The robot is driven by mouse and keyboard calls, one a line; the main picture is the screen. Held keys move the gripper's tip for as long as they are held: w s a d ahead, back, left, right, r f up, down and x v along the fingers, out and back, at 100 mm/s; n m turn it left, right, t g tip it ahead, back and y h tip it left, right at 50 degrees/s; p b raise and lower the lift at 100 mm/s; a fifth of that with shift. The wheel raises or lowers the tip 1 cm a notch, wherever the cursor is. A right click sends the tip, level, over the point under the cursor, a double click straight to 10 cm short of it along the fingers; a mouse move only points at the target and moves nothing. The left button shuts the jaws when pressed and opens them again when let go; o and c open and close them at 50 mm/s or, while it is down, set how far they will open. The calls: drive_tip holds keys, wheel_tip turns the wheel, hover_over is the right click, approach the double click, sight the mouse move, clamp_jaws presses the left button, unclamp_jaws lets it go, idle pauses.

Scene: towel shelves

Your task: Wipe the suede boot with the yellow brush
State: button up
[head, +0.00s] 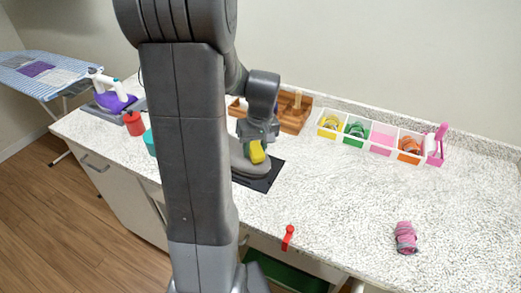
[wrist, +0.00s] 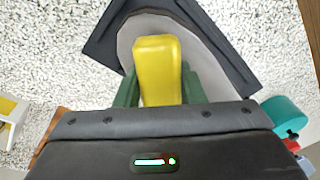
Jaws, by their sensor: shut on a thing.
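My gripper (head: 256,140) is shut on the yellow brush (head: 257,153), with its green fingers on either side of the brush in the wrist view (wrist: 158,92). The yellow brush (wrist: 157,62) is over the grey suede boot (wrist: 197,60). The boot (head: 244,165) lies on a black mat (head: 263,183) on the speckled counter, partly hidden by my arm and gripper. The mat (wrist: 104,38) also shows around the boot in the wrist view. I cannot tell whether the brush touches the boot.
A wooden box (head: 296,118) stands behind the gripper. A white divided tray (head: 346,141) holds coloured rolls at the back right. A pink roll (head: 405,238) and red clip (head: 288,237) lie at the front. A red container (head: 134,124) stands left. The right counter is mostly clear.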

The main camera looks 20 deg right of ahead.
drive_tip(key=shift+w+a, duration=0.6)
drive_tip(key=shift+a, duration=0.05)
clamp_jaws()
drive_tip(key=shift+r, duration=0.1)
drive_tip(key=shift+w+a+r+p, duration=0.1)
drive_tip(key=shift+w+r+p, duration=0.05)
drive_tip(key=shift+r+p, duration=0.4)
drive_tip(key=shift+s+d+r+p, duration=0.1)
drive_tip(key=shift+r+p, duration=0.45)
drive_tip(key=shift+r, duration=0.25)
drive_tip(key=shift+s+d+r+p, duration=0.1)
drive_tip(key=shift+d+r+p, duration=0.05)
drive_tip(key=shift+r+p, duration=0.55)
drive_tip(key=shift+s+d+r+p, duration=0.1)
drive_tip(key=shift+r+p, duration=0.35)
drive_tip(key=shift+r, duration=0.45)
drive_tip(key=shift+s+d+r+p, duration=0.15)
drive_tip(key=shift+r+p, duration=1)
drive_tip(key=shift+r, duration=0.35)
